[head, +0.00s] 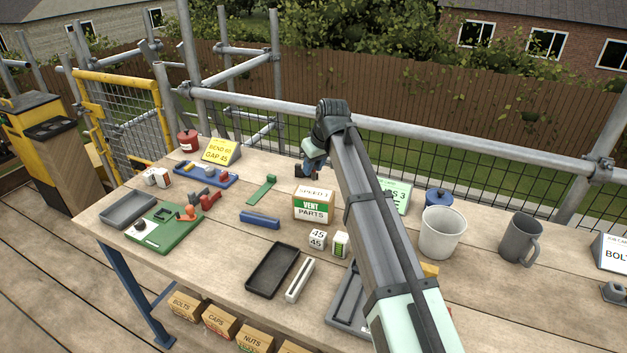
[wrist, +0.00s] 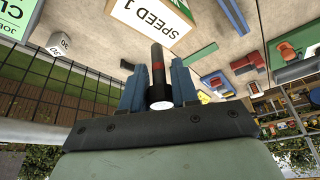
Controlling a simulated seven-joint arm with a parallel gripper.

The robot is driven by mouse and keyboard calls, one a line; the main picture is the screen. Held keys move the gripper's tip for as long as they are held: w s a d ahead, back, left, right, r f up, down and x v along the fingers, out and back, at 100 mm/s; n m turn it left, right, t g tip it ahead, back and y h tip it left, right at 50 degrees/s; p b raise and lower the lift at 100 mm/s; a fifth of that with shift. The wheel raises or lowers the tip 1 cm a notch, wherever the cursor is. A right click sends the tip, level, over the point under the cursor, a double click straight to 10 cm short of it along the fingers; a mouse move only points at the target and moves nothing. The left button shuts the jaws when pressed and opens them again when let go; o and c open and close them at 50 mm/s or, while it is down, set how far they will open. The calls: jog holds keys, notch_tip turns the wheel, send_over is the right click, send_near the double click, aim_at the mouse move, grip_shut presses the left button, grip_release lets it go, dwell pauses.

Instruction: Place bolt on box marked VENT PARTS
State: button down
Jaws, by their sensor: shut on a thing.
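The box marked VENT PARTS (head: 313,206) is a small white, green and tan carton standing on the table near its middle. It also shows at the top of the wrist view (wrist: 152,20), where its SPEED 1 side is visible. My gripper (wrist: 157,70) has blue fingers shut on the bolt (wrist: 158,88), a dark cylinder with a red band and a pale round end. The bolt points toward the box and looks apart from it. In the head view my gripper (head: 307,169) is just behind the box, partly hidden by my arm.
A green sign (head: 396,196), white cup (head: 442,232) and grey mug (head: 520,240) stand to the right. A scaffold rail runs behind the table.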

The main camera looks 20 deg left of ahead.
aim_at(315, 175)
jog(key=shift+f, duration=2.35)
jog(key=shift+f, duration=0.1)
jog(key=c, duration=0.8)
grip_release()
jog(key=shift+c, duration=0.2)
jog(key=v, duration=1.2)
jog(key=shift+s, duration=0.1)
